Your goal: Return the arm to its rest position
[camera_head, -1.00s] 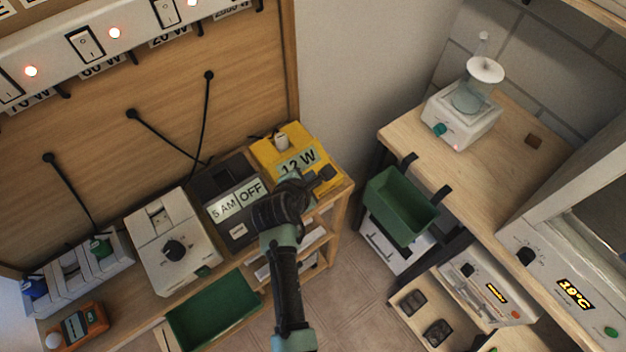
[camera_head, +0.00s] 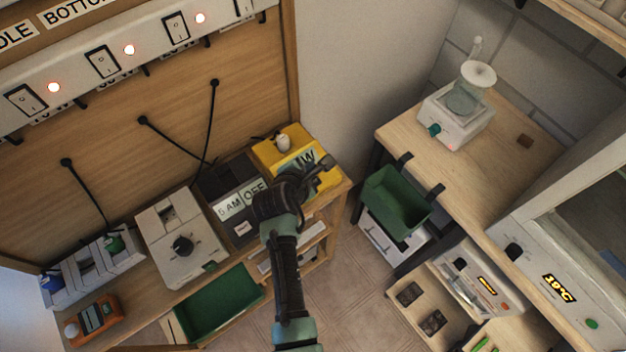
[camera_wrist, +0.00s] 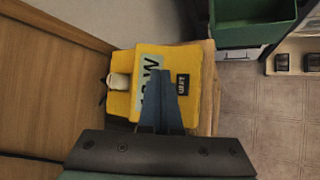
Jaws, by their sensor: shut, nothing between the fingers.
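My gripper (camera_head: 325,166) is at the end of my arm, over the right end of the wooden bench, in front of the yellow 12 W box (camera_head: 283,150). In the wrist view my gripper (camera_wrist: 163,98) shows as two blue fingers pressed together with nothing between them. The yellow box (camera_wrist: 205,75) lies beyond and below the fingers, and they hide part of its label. I cannot tell whether the fingertips touch it.
Floor (camera_head: 350,285) is clear between the benches.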

